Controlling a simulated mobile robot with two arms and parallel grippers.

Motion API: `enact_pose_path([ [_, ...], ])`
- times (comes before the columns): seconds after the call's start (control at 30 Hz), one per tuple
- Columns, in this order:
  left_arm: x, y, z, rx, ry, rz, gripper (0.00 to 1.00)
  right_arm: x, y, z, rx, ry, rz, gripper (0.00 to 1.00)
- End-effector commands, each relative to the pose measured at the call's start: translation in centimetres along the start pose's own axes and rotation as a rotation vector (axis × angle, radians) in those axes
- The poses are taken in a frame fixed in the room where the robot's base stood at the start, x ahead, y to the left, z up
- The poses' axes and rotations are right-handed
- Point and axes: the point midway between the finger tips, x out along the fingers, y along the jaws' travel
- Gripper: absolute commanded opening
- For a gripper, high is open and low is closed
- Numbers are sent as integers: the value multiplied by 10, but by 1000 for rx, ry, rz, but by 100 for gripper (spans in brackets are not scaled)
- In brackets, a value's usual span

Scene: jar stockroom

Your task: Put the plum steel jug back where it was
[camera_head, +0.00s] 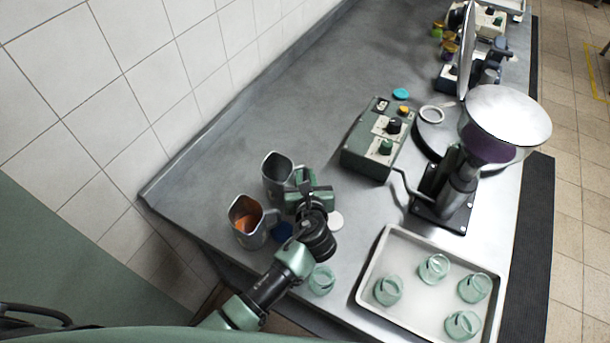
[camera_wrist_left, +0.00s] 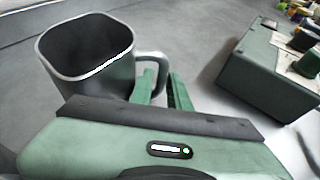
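A grey steel jug (camera_head: 275,172) is near the back left of the counter; it looks empty, and no plum colour shows on its outside. It also shows in the left wrist view (camera_wrist_left: 92,60), upright, its handle towards my gripper. My left gripper (camera_head: 303,178) is at this handle, with its green fingers (camera_wrist_left: 162,92) on either side of it, seemingly shut on it. Whether the jug's base touches the counter is hidden. A second steel jug (camera_head: 238,208) with orange contents stands just left of it. My right gripper is not in view.
A green control box (camera_head: 364,155) and a filling machine with a hopper (camera_head: 505,115) holding purple contents stand to the right. A tray (camera_head: 372,292) with several glass jars is in front. One jar (camera_head: 322,280) stands near my left arm. Counter behind the jugs (camera_head: 290,105) is clear.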

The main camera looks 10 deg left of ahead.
Motion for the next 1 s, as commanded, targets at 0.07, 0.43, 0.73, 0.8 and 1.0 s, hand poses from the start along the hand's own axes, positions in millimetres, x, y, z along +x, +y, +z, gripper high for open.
enact_pose_path([
  [0.07,0,0,0,0,0,0,32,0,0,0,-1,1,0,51],
  [0.43,-5,0,2,-1,0,0,32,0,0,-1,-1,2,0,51],
  [0.73,-62,0,1,-2,2,-2,32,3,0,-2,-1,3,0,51],
  [0.8,-76,0,1,-3,1,-2,32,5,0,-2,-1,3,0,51],
  [1.0,-109,0,2,-1,0,-1,32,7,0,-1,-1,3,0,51],
])
